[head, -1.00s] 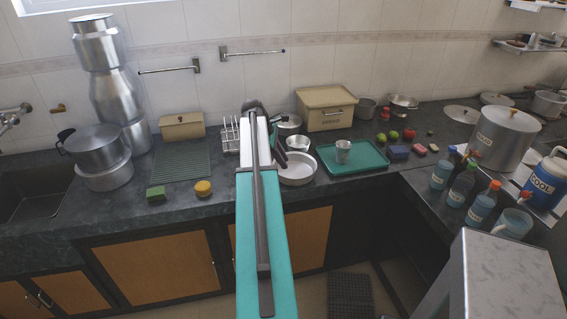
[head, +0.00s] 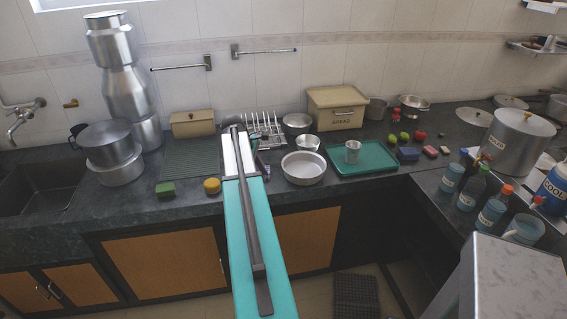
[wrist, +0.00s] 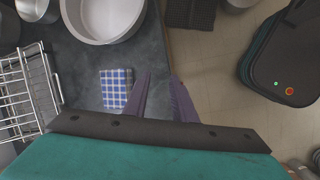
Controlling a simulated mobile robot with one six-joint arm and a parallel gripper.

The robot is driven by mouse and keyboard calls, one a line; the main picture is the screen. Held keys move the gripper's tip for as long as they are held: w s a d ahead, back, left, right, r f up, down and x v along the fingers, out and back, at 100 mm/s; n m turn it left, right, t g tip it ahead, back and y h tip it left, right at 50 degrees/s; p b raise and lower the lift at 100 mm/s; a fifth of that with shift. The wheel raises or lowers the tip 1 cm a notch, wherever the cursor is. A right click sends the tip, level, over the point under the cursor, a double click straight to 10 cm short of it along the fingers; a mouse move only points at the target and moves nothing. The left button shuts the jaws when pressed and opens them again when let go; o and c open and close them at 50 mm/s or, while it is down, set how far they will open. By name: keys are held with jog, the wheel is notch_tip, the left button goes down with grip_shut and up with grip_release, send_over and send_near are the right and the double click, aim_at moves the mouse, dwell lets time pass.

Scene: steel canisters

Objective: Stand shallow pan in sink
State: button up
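The shallow pan (head: 303,168) is a round, pale metal pan, upright and empty on the dark counter near its front edge. It also shows at the top of the wrist view (wrist: 104,18), cut off by the frame. The sink (head: 38,190) is a dark basin at the far left of the head view, with a wall tap above it. My gripper (wrist: 160,78) has two purple fingers, apart with nothing between them, over the counter's edge and clear of the pan. In the head view my arm mostly hides the gripper.
A wire dish rack (head: 263,124), a teal tray (head: 345,162) and a small pot (head: 308,143) surround the pan. A blue checked cloth (wrist: 116,88) lies by my fingers.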

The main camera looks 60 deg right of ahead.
jog(key=w+a+f+t, duration=0.1)
jog(key=w+a+f, duration=0.25)
jog(key=a, duration=0.45)
jog(key=w+a+f+m+y, duration=0.1)
jog(key=w+a+f, duration=0.2)
jog(key=w+a, duration=0.35)
jog(key=w+a+f+t, duration=0.1)
jog(key=w+a+f, duration=0.2)
jog(key=a, duration=0.6)
jog(key=a+f+m+y, duration=0.1)
jog(key=a+f, duration=0.3)
jog(key=a, duration=0.8)
jog(key=a+f, duration=0.5)
jog(key=a, duration=0.7)
jog(key=s+a+f+m+g+y, duration=0.1)
jog(key=s+a+f, duration=0.75)
jog(key=a, duration=0.25)
jog(key=s+a+f+g+b, duration=0.1)
jog(key=s+f+g, duration=0.1)
jog(key=s+f, duration=0.4)
jog(key=s+f+g+b, duration=0.1)
jog(key=s+f+g, duration=0.1)
jog(key=s+f, duration=0.5)
jog(key=s, duration=0.6)
jog(key=shift+s+a+f, duration=0.15)
jog(key=shift+a, duration=0.25)
